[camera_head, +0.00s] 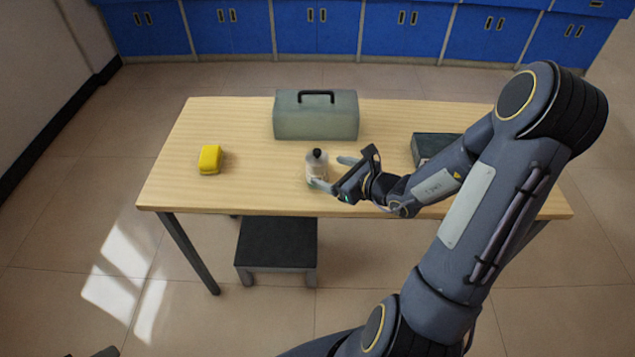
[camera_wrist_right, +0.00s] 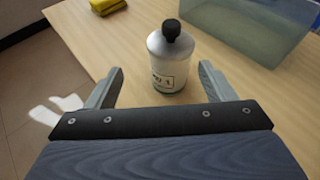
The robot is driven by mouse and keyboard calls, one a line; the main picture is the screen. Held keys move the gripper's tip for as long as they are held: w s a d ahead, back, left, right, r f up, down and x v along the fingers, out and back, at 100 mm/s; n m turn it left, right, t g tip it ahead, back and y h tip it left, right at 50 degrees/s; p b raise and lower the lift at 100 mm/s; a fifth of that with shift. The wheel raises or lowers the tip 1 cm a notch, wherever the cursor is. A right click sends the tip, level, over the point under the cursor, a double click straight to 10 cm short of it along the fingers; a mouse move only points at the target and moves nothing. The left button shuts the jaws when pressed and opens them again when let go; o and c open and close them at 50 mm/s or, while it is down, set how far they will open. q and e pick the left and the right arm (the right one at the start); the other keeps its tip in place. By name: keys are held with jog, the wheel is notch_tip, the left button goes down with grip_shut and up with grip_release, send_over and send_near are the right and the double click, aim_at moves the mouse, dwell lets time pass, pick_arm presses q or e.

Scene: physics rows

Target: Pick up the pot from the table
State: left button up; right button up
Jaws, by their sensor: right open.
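The pot appears as a small whitish, bottle-shaped container (camera_head: 317,164) with a black knob-like cap and a label. It stands upright on the wooden table (camera_head: 240,190) near the middle. My right gripper (camera_head: 332,172) is open and reaches in from the right, close to the pot. In the right wrist view the pot (camera_wrist_right: 170,66) stands between the lines of the two open fingers, nearer the right one. I cannot tell whether a finger touches it. The near finger overlaps the pot's base in the head view. My left gripper is not in view.
A grey-green toolbox (camera_head: 315,120) with a black handle stands behind the pot. A yellow block-like item (camera_head: 210,159) lies to the left. A dark box (camera_head: 432,146) is at the right, partly hidden by my arm. A black-topped stool (camera_head: 277,240) stands below the front edge.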

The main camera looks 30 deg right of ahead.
aim_at(324, 170)
jog(key=shift+w+d+f+m+h, duration=0.1)
jog(key=shift+d+f+m+h, duration=0.15)
jog(key=shift+f, duration=0.2)
jog(key=shift+w+d+f+m+h, duration=0.1)
jog(key=shift+d+f+m+h, duration=0.05)
jog(key=shift+f+m, duration=0.25)
jog(key=shift+w+d+f, duration=0.1)
jog(key=shift+w+f, duration=0.15)
jog(key=shift+f, duration=0.05)
jog(key=x, duration=0.6)
jog(key=shift+w, duration=0.4)
jog(key=shift+r, duration=0.1)
jog(key=c, duration=1.3)
jog(key=shift+o, duration=0.2)
